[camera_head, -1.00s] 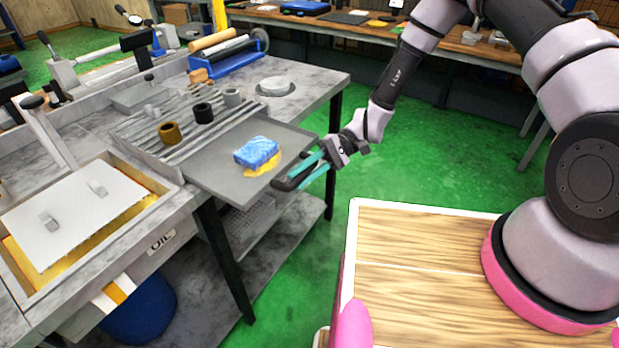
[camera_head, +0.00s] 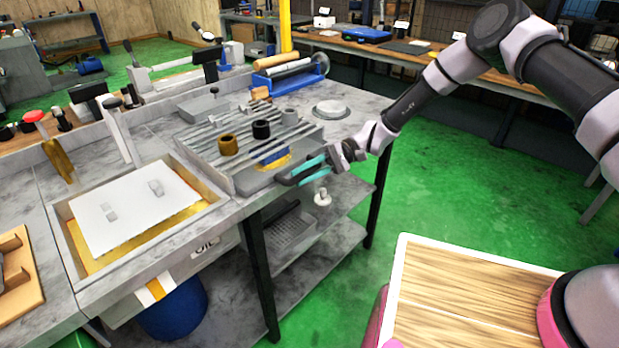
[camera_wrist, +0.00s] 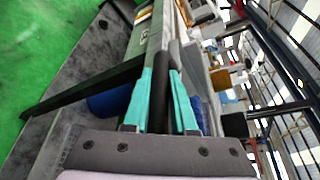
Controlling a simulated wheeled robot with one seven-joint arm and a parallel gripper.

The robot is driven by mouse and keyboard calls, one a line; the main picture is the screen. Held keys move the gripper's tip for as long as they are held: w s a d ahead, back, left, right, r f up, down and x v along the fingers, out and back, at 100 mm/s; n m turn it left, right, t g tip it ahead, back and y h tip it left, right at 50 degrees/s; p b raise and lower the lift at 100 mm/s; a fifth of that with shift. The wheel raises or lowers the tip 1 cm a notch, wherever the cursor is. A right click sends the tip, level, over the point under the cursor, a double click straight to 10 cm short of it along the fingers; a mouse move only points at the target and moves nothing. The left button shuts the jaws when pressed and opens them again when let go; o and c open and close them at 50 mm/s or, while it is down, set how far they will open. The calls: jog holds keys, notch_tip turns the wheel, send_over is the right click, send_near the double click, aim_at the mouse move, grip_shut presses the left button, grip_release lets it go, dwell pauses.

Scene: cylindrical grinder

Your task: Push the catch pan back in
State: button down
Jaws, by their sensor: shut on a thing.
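The catch pan (camera_head: 252,184) is a grey tray under the slatted rack (camera_head: 236,154) on the grey bench. Only a short front part of it sticks out at the bench's front edge. A blue block (camera_head: 272,156) and a yellow item (camera_head: 276,166) lie in it, partly hidden by the slats. My gripper (camera_head: 297,178), with teal fingers, is at the pan's front right. In the wrist view, the fingers (camera_wrist: 163,75) are closed around a dark bar (camera_wrist: 160,108), which looks like the pan's handle.
A lower shelf (camera_head: 318,238) and dark bench legs (camera_head: 262,275) are below. Green floor is clear to the right.

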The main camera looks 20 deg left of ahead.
jog(key=c, duration=0.7)
grip_release()
jog(key=shift+c, duration=0.2)
jog(key=v, duration=1.1)
